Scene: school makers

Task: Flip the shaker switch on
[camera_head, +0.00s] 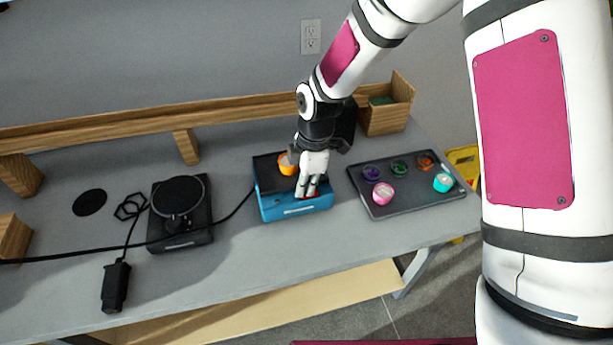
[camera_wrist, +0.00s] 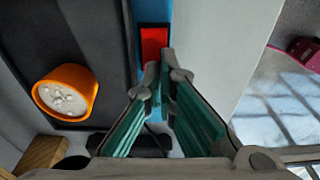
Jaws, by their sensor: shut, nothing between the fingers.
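The shaker is a blue box (camera_head: 294,209) with a dark top, and an orange cup (camera_head: 287,163) stands on that top. In the wrist view the cup (camera_wrist: 66,93) holds whitish contents, left of my fingers. A red switch (camera_wrist: 154,43) sits in a dark frame on the blue strip of the shaker. My gripper (camera_wrist: 164,72) is shut and empty, its fingertips at the near end of the switch. I cannot tell whether they touch it, or which way the switch is set. In the head view my gripper (camera_head: 307,192) is over the shaker's front edge and hides part of it.
A dark tray (camera_head: 408,198) with several small coloured cups lies right of the shaker. A black round-topped device (camera_head: 179,212) and a black power adapter (camera_head: 115,287) with a cable are to the left. A wooden box (camera_head: 388,112) stands behind. The table front (camera_head: 250,260) is clear.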

